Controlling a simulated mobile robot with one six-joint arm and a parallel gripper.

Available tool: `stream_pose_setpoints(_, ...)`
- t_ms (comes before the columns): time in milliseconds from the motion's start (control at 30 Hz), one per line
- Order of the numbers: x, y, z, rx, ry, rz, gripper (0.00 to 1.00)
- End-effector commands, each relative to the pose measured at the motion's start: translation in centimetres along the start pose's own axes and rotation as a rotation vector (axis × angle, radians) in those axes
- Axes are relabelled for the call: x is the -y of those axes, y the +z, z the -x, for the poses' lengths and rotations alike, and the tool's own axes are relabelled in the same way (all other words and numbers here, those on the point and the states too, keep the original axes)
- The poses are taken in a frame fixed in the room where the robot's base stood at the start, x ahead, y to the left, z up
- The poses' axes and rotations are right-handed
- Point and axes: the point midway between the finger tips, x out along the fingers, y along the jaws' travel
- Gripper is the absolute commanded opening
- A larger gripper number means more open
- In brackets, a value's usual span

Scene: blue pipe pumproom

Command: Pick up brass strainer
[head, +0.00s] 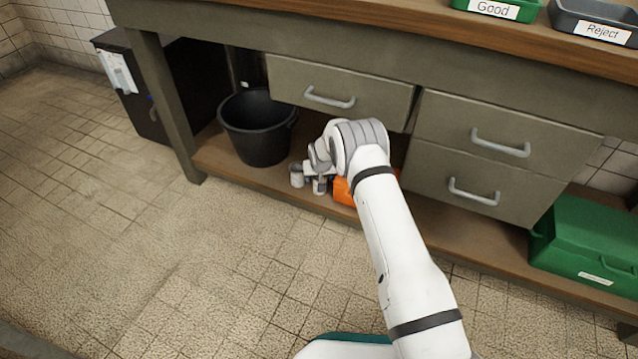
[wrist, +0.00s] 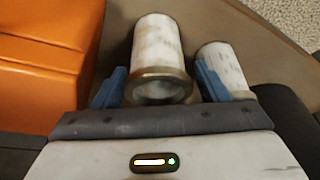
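A strainer (wrist: 157,52), a pale mesh cylinder with a brass-coloured rim, lies between my gripper's two blue fingers in the wrist view. It stands on the lower shelf, showing in the head view (head: 319,186) below my gripper (head: 314,170). My gripper (wrist: 160,85) is open, one finger on each side of the rim. The fingers are very close to the rim; I see no clear grip. A second similar pale cylinder (wrist: 226,68) stands just outside the right finger, also in the head view (head: 297,174).
An orange object (wrist: 45,75) is close beside the left finger; it shows partly behind my arm (head: 343,191). A black bucket (head: 260,135) stands on the wooden shelf (head: 225,165) left of my gripper. Drawers (head: 340,92) hang above. A green case (head: 590,245) is at right.

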Motion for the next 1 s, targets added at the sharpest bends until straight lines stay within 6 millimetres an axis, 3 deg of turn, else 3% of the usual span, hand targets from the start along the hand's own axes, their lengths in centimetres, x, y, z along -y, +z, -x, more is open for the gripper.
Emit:
stream_pose_setpoints(533, -0.48, -0.02, -0.03, 0.001, 0.003, -0.006, 0.22)
stream_pose_setpoints(1000, -0.6, -0.47, 0.92, -0.001, 0.003, -0.008, 0.22)
